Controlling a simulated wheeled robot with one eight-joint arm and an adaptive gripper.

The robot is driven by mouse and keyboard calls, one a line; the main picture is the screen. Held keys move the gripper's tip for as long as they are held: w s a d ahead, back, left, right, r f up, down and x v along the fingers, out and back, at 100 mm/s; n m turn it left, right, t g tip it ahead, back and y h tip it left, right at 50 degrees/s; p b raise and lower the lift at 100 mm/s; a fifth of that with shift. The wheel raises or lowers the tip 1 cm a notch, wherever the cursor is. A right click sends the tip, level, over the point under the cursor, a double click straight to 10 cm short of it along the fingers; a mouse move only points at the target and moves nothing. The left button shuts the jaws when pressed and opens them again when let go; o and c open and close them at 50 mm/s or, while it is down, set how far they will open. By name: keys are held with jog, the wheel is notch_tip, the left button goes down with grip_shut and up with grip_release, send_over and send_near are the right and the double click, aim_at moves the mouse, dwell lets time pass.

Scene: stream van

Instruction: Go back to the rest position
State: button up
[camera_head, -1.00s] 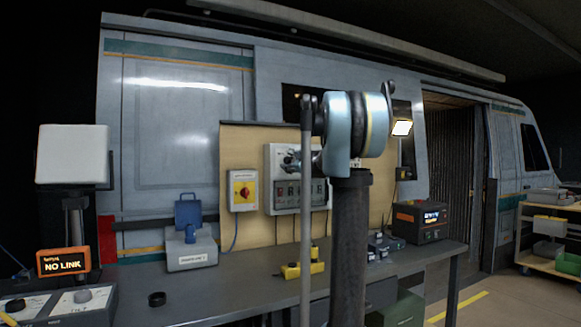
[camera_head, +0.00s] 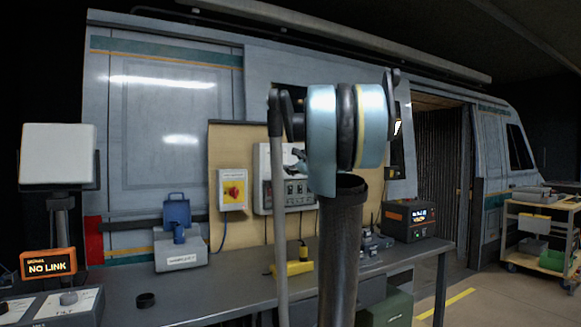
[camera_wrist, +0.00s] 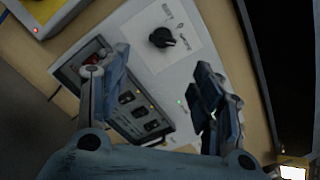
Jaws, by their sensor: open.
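My gripper (camera_wrist: 155,95) is open in the wrist view, with its two fingers apart and nothing visible between them. Beyond the fingers is a grey control panel (camera_wrist: 150,65) with a black rotary knob (camera_wrist: 162,38) and a dark window of several switches. The same panel (camera_head: 264,170) hangs on the wooden board in the head view, partly hidden by my arm. My raised arm fills the middle of the head view and hides most of my gripper there.
A dark bench (camera_head: 215,290) runs below the board. On it are a grey-blue box (camera_head: 180,252), a yellow tool (camera_head: 292,268), a NO LINK display (camera_head: 48,264) and an orange-black unit (camera_head: 408,220). A yellow switch box (camera_head: 232,190) hangs left. A shelf cart (camera_head: 540,235) stands right on open floor.

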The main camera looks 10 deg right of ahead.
dwell(0.4)
jog(key=s+a+f+n+g+y, duration=0.1)
jog(key=s+a+f+n+g, duration=0.45)
jog(key=s+f, duration=0.55)
jog(key=s+a+f+n+g, duration=0.3)
jog(key=s+a+f+n, duration=0.4)
jog(key=s+f+n, duration=0.35)
jog(key=s+d+f+n+g+h, duration=0.3)
jog(key=s+d+f+n, duration=0.1)
jog(key=s+f, duration=0.8)
jog(key=s+d+f+n+g+h, duration=0.3)
jog(key=s+d+f, duration=0.1)
jog(key=s+f, duration=0.8)
jog(key=shift+f+n+h, duration=0.3)
jog(key=shift+f+n, duration=0.05)
jog(key=shift+n, duration=0.05)
jog(key=shift+d+g, duration=0.1)
jog(key=shift+g, duration=0.15)
